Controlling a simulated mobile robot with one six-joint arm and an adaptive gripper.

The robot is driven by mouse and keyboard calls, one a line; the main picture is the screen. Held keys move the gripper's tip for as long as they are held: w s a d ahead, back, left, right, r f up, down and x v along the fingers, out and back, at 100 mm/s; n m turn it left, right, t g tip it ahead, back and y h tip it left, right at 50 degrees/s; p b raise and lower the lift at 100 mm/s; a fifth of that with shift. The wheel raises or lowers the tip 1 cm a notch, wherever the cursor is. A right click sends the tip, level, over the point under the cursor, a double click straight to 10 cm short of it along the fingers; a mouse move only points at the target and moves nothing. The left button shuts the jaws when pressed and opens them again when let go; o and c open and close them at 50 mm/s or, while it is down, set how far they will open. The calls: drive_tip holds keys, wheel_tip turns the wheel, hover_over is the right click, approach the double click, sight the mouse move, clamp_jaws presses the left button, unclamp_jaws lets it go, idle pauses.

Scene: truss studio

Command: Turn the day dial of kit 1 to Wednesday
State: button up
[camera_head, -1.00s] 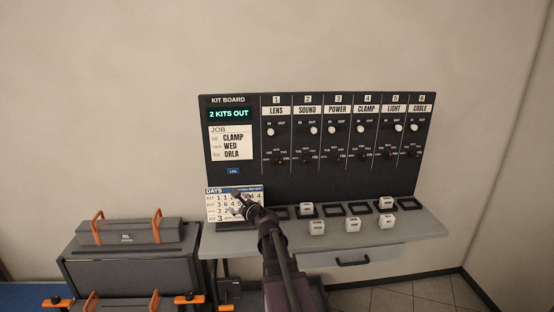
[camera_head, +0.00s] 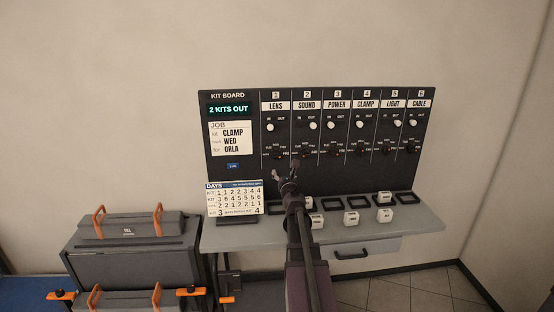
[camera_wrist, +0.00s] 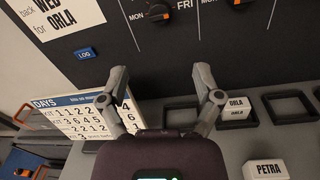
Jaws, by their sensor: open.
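The kit 1 day dial (camera_head: 278,153) is a small dark knob low in the LENS column of the black kit board. It shows in the wrist view as a dark knob (camera_wrist: 158,14) with an orange mark, at the top edge between MON and FRI labels. Its upper part is cut off there, and I cannot tell which day it points at. My gripper (camera_head: 287,172) is open and empty, just below the kit 1 and kit 2 dials in the head view. In the wrist view its spread fingers (camera_wrist: 160,76) are below the dial and apart from it.
The kit 2 dial (camera_head: 307,153) is close on the right. A DAYS card (camera_head: 233,198) stands at the lower left, under the blue LOG button (camera_head: 233,166). White name blocks (camera_head: 351,217) and dark square frames (camera_head: 404,198) are on the grey shelf (camera_head: 420,227).

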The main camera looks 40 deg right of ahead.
sight(277, 158)
drive_tip(key=x, duration=1.3)
drive_tip(key=shift+w+d, duration=0.15)
drive_tip(key=shift+w, duration=0.1)
drive_tip(key=c, duration=1.1)
